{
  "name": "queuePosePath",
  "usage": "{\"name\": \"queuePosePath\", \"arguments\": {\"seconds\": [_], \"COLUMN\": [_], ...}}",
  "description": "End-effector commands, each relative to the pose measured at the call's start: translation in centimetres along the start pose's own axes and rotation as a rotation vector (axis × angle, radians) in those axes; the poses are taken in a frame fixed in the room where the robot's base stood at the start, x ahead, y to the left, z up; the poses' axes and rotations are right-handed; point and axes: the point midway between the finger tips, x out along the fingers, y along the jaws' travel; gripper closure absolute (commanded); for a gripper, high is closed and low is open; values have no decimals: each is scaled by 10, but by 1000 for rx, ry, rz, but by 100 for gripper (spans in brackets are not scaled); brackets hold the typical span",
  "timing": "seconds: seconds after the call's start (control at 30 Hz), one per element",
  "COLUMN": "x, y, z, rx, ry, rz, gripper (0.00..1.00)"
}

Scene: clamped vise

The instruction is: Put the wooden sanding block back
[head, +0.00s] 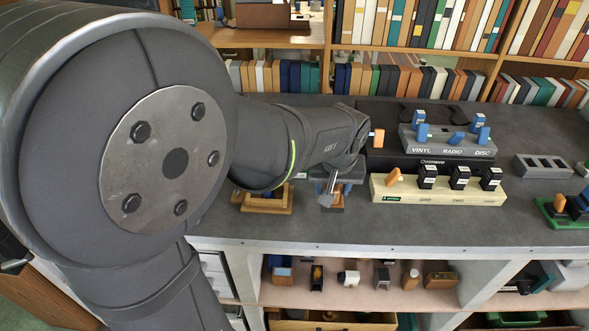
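My arm crosses the left half of the head view and ends in a dark wrist above the bench. My gripper (338,172) seems to be just below this wrist, over a small vise-like tool; its fingers cannot be made out. The blue and grey tool (329,189) has a metal handle and an orange-brown part at its foot. Left of it, a low wooden holder (264,203) stands on the bench, partly behind my arm. I cannot tell for certain which wooden piece is the sanding block, or whether my gripper holds anything.
A cream rack (438,190) with black blocks and an orange piece stands right of the tool. Behind it is a grey rack (447,141) with blue pieces. A grey slotted tray (542,167) and green tray (566,214) are farther right. The bench front (430,228) is clear.

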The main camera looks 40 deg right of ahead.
Motion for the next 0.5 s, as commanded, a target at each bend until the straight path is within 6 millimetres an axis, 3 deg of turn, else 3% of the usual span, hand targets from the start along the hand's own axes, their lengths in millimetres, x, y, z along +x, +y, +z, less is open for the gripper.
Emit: {"name": "queuePosePath", "arguments": {"seconds": [0.23,0.5], "x": [32,37], "y": [0,0], "z": [9,10], "rx": [0,0], "ry": [-1,0], "rz": [-1,0], "gripper": [76,76]}}
